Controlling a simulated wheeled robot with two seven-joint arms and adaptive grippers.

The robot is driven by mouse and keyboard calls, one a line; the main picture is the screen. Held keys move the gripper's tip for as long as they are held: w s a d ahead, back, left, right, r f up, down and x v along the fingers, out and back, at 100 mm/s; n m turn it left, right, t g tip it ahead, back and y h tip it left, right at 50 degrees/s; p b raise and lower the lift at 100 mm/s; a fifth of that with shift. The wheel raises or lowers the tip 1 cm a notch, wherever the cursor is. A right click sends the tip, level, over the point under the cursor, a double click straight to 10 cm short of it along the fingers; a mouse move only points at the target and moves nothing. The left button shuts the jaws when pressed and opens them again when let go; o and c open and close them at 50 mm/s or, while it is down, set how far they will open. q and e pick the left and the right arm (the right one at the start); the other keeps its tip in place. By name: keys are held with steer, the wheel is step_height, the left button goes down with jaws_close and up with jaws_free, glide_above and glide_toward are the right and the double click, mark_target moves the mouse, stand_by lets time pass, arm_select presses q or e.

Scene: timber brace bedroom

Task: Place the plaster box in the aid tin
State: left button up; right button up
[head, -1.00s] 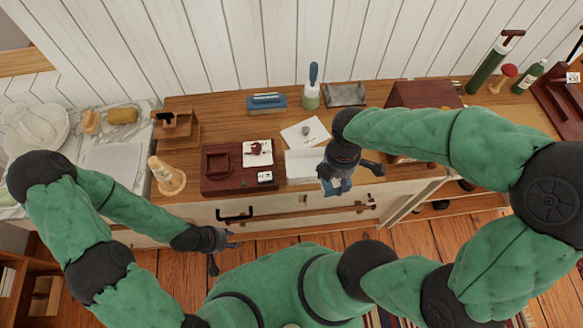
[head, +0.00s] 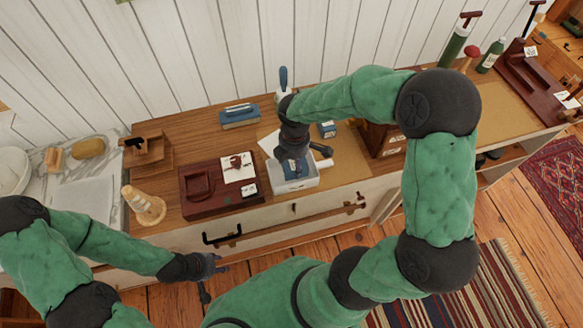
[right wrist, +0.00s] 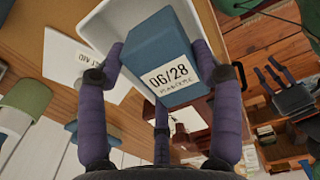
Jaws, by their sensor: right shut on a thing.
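The plaster box is blue with a white label reading 06/28 (right wrist: 166,72). In the right wrist view it sits between the fingers of my right gripper (right wrist: 158,85), which is shut on it. In the head view the right gripper (head: 292,165) points down over the white open aid tin (head: 298,185), near the cabinet's front edge. The tin's pale wall and inside (right wrist: 115,28) show behind the box. The gripper hides most of the box in the head view, so I cannot tell whether it touches the tin floor. My left gripper (head: 212,276) is open and empty, in front of the cabinet.
A dark red tray (head: 205,205) with cards stands left of the tin. A small blue box (head: 327,129) is behind it to the right. A wooden cone stand (head: 146,205), a blue-topped block (head: 240,115) and a green bottle (head: 490,57) also stand on the surface.

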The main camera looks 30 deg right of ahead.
mark_target(292, 167)
steer(key=shift+w+f, duration=0.5)
steer(key=shift+f, duration=0.2)
steer(key=shift+w+f+b, duration=0.15)
steer(key=shift+f+b, duration=0.5)
steer(key=shift+f, duration=0.9)
steer(key=shift+f, duration=0.1)
steer(key=o, duration=0.9)
step_height(292, 167, up, 12)
steer(key=p, duration=0.3)
steer(key=shift+a, duration=0.1)
